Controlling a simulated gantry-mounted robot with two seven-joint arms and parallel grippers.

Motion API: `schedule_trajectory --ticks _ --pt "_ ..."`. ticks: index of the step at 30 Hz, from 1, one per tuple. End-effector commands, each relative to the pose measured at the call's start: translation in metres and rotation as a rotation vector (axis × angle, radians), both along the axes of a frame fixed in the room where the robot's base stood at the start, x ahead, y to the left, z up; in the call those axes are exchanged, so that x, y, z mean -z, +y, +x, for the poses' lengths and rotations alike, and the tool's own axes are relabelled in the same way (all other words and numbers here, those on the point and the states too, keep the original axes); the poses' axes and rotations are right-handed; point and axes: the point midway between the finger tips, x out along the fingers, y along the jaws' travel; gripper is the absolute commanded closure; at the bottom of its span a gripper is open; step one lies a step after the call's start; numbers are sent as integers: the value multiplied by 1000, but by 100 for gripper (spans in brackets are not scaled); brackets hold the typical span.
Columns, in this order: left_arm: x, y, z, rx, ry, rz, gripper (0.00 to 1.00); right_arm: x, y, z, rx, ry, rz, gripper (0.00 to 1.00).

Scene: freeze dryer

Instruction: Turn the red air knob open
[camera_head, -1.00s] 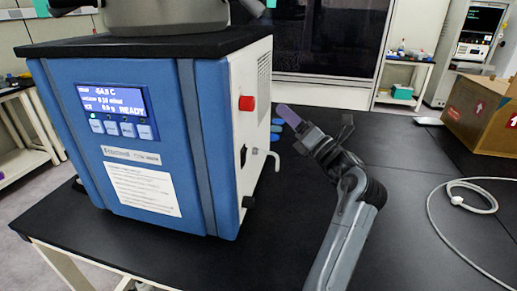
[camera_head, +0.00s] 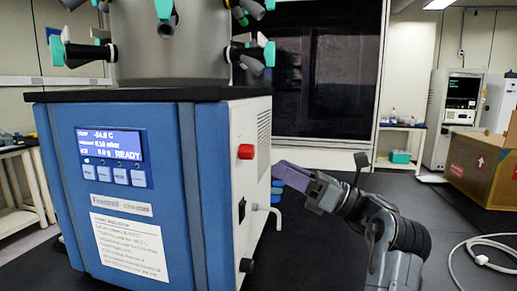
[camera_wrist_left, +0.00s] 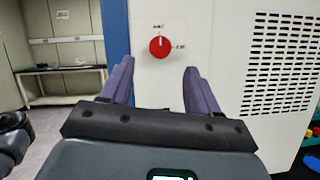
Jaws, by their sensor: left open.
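The red air knob (camera_head: 246,151) is on the white side panel of the blue freeze dryer (camera_head: 185,200). In the left wrist view the red knob (camera_wrist_left: 159,48) is round, with a white mark pointing up toward one label; a second label is at its right. My left gripper (camera_head: 283,173) is open, with purple fingers, to the right of and below the knob in the head view. In the left wrist view the fingers (camera_wrist_left: 158,76) stand apart on either side of the knob's line, short of it and touching nothing. My right gripper is not in view.
A black knob (camera_head: 246,265), a bent white pipe (camera_head: 270,214) and blue round parts (camera_head: 277,190) sit low by the side panel. A vent grille (camera_wrist_left: 285,63) is right of the knob. A white hose (camera_head: 470,250) and cardboard box (camera_head: 480,168) are at the right.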

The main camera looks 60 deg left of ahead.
Motion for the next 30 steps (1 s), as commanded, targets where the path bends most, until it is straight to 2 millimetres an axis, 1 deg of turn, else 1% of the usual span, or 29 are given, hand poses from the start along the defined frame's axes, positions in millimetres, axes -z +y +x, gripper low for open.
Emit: schedule_trajectory --ticks 1,2,4,9,12,18,26,27,30 --pt "-6 6 -6 -2 -1 2 39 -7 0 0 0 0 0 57" --pt "-8 9 -9 -3 1 3 39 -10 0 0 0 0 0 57" --pt "-6 17 -17 -5 1 4 39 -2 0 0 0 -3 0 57" --pt "-16 34 -31 -3 1 3 39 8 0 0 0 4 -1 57" --pt "-20 40 -37 -2 1 3 39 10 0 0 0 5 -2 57" --pt "-25 46 -42 -1 2 1 39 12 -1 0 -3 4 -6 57" --pt "-25 47 -43 0 2 1 39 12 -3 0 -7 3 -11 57" --pt "-25 47 -43 0 2 1 42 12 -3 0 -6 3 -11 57" --pt "-25 47 -42 0 2 1 57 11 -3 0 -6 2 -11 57"
